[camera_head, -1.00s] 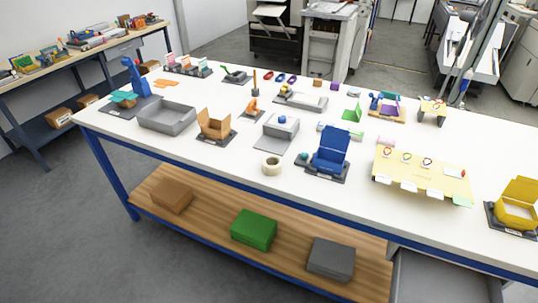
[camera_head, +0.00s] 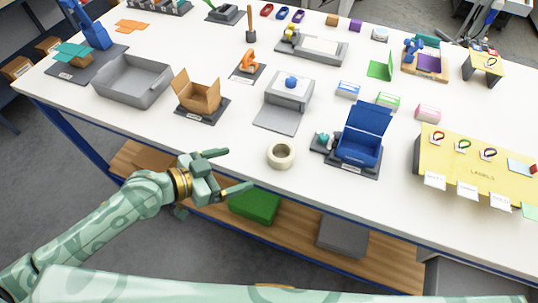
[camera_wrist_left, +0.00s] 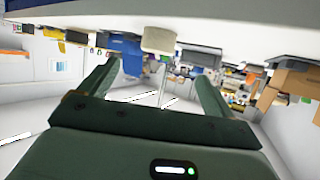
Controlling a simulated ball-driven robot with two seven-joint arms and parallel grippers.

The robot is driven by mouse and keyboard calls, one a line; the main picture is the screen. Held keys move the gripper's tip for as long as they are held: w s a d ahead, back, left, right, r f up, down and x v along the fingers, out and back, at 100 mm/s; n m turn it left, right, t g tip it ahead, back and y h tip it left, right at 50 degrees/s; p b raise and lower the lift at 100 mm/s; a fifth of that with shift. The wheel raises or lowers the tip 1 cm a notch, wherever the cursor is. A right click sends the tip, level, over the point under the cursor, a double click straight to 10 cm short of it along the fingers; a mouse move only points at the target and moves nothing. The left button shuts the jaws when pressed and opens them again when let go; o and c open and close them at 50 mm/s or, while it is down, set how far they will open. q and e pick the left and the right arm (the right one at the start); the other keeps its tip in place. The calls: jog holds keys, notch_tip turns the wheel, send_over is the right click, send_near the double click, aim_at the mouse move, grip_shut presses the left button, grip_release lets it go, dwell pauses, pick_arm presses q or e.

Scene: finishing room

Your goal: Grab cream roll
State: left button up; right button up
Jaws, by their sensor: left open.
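The cream roll (camera_head: 281,155) is a ring of tape lying flat near the front edge of the white table (camera_head: 225,138). My left gripper (camera_head: 239,170) is open and empty, just left of the roll at the table's front edge, its two fingers pointing toward it. The fingers do not touch the roll. In the left wrist view, the pale roll (camera_wrist_left: 158,40) shows ahead, between the two spread fingers. My right gripper does not show.
A blue open box (camera_head: 360,148) with its lid up stands right of the roll. A grey machine with a blue knob (camera_head: 290,90) is behind it. A cardboard box (camera_head: 198,95) and grey tray (camera_head: 133,80) stand left. The tabletop around the roll is clear.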

aim_at(269, 157)
pick_arm(q)
jog(key=b+x, duration=0.1)
jog(key=x, duration=0.9)
jog(key=shift+w+d+r, duration=0.15)
jog(key=shift+d, duration=0.05)
jog(key=x, duration=0.5)
jog(key=shift+w+d+b, duration=0.1)
jog(key=shift+d+b, duration=0.15)
jog(key=shift+b, duration=0.15)
jog(key=shift+r, duration=0.1)
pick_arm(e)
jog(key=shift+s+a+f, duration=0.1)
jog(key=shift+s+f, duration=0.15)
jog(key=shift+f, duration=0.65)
pick_arm(q)
jog(key=c, duration=1.1)
